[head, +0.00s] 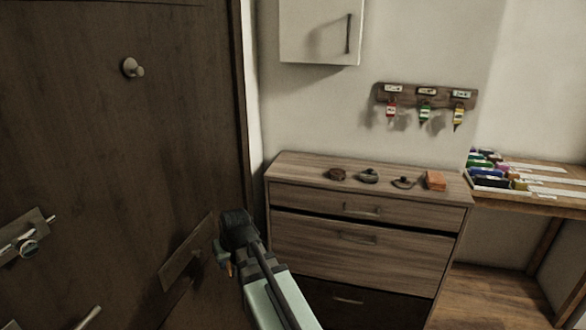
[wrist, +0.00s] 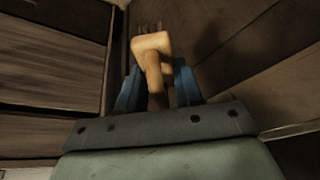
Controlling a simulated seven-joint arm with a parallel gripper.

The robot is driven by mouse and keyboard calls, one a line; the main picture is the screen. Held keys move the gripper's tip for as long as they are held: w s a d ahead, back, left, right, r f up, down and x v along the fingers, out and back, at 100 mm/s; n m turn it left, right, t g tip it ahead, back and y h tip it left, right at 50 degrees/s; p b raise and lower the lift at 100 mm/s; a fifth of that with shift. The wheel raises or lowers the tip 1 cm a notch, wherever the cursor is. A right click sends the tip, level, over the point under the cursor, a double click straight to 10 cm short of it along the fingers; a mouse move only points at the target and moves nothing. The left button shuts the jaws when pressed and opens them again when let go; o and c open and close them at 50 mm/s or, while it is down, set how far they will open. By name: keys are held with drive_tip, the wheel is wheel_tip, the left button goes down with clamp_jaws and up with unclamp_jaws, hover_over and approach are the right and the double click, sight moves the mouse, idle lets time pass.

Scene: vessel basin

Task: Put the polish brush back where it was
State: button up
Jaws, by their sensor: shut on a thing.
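My gripper (head: 226,258) is low in the head view, in front of the dark door and left of the dresser. In the wrist view, my gripper (wrist: 157,90) has its blue fingers shut on a tan wooden piece, which I take to be the polish brush (wrist: 151,47). Dark bristle-like strands show faintly at its far end. In the head view only a small orange-tan sliver of it (head: 229,269) shows at the fingers; the rest is hidden.
A dresser (head: 300,169) holds a dark round tin (head: 337,174), two other small dark items (head: 368,176) (head: 403,182) and an orange block (head: 435,180). Keys (head: 424,112) hang on a wall rack. The door (head: 120,130) with metal fittings stands close to my gripper.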

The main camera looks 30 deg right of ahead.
drive_tip(key=w+d+r+m+h, duration=0.15)
drive_tip(key=w+d+r, duration=0.35)
drive_tip(key=d, duration=0.7)
drive_tip(key=w+d+r+m, duration=0.2)
drive_tip(key=w+d+r, duration=0.2)
drive_tip(key=d, duration=0.7)
drive_tip(key=w+d+r+m, duration=0.1)
drive_tip(key=w+d+r, duration=0.4)
drive_tip(key=d, duration=0.7)
drive_tip(key=w+d+r+n, duration=0.2)
drive_tip(key=w+d+r, duration=0.6)
drive_tip(key=w, duration=0.4)
drive_tip(key=shift+s+d+f+n+y, duration=0.15)
drive_tip(key=shift+f+n, duration=0.3)
drive_tip(key=shift+f, duration=1.4)
drive_tip(key=shift+w+d+f+n+y, duration=0.15)
drive_tip(key=shift+f+n, duration=0.3)
drive_tip(key=shift+f, duration=1.35)
drive_tip(key=shift+s+f+n+y, duration=0.2)
drive_tip(key=shift+f+n, duration=0.25)
drive_tip(key=shift+f, duration=1.4)
drive_tip(key=shift+f, duration=0.15)
drive_tip(key=o, duration=0.9)
drive_tip(key=shift+o, duration=0.2)
